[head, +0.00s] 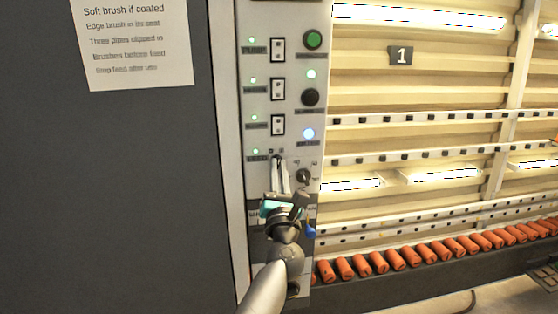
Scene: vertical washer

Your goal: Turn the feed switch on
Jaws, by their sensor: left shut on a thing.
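The control panel (258,105) is a light grey vertical strip in the middle of the head view. The feed switch (276,156) is the lowest in the left column, beside a small dark label that is too blurred to read surely. My left gripper (279,163) reaches up from below, with its fingertips shut on this switch. The fingers cover most of the switch, so its position is hidden. A small green lamp (255,151) beside it is lit. My right gripper is out of view.
Rocker switches (278,88) with lit green lamps stand above. A green button (313,39), a black button (310,97) and a dark knob (303,176) are to the right. The washer's slatted interior (420,105) and orange rollers (405,259) lie farther right.

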